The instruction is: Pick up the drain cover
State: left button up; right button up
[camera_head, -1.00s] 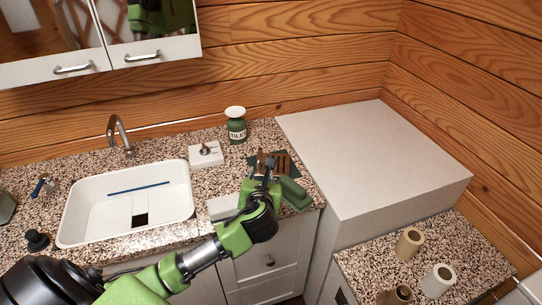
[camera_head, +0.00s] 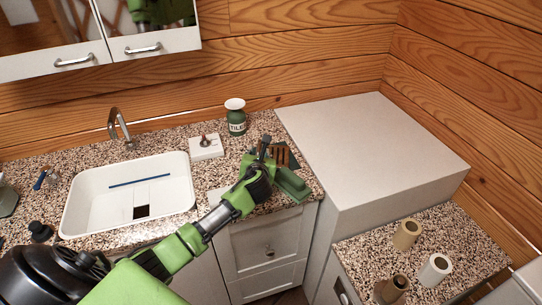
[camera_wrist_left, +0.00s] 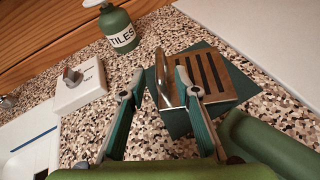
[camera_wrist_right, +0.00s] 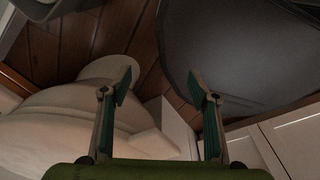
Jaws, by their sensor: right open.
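My left gripper (camera_head: 265,146) is open at the cover's left side. In its wrist view the left gripper (camera_wrist_left: 160,70) has that metal piece between its fingertips, with the right finger in front of the plate. Contact cannot be told. My right gripper (camera_wrist_right: 162,78) is open and empty, away from the counter.
A green rounded object (camera_head: 291,184) lies in front of the cover. A green TILES jar (camera_head: 236,118) and a white block (camera_head: 206,147) stand behind left. The white sink (camera_head: 82,207) is left; a raised white box (camera_head: 370,145) is right. Rolls (camera_head: 407,235) stand on the lower counter.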

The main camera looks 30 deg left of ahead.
pick_arm(q)
jog(key=shift+x, duration=1.3)
jog(key=shift+s, duration=0.1)
grip_shut()
